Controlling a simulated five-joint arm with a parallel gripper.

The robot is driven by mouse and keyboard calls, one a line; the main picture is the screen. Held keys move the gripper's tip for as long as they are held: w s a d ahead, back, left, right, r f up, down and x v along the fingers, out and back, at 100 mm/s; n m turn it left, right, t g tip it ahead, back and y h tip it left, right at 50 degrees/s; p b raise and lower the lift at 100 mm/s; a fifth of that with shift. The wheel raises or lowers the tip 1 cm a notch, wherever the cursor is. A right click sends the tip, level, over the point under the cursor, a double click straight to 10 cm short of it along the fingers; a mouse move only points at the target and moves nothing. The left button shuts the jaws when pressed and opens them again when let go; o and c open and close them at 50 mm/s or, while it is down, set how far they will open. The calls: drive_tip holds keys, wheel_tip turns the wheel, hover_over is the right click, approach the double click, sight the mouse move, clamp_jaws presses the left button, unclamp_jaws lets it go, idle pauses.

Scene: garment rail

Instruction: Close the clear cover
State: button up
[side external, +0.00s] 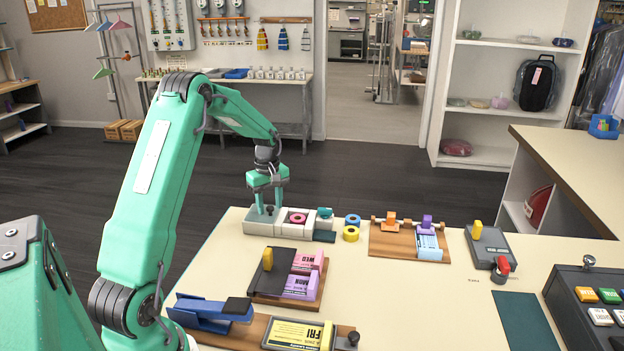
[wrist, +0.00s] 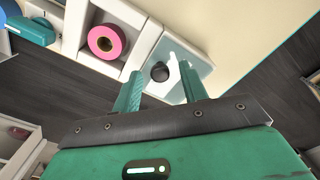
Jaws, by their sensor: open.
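A white compartment tray (side external: 257,227) stands at the back left of the counter. In the wrist view, a pale see-through panel (wrist: 199,68), which looks like the clear cover, lies at one end of this tray. A small round black knob (wrist: 159,72) shows near the panel's middle. My gripper (side external: 268,209) points down over the tray's left end. In the wrist view my gripper (wrist: 160,88) is open, its two fingers apart with the knob between and just beyond their tips. I cannot tell whether the fingers touch the panel or whether it lies fully down.
A pink tape roll (wrist: 107,41) sits in the compartment beside the panel. Blue and yellow rolls (side external: 351,233) stand right of the tray. A wooden board (side external: 385,244), a black-covered pink block holder (side external: 267,275) and a grey box (side external: 492,243) stand nearby.

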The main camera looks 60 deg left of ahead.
clamp_jaws()
drive_tip(key=w+d, duration=0.7)
drive_tip(key=shift+w, duration=0.1)
unclamp_jaws()
drive_tip(key=shift+r, duration=0.1)
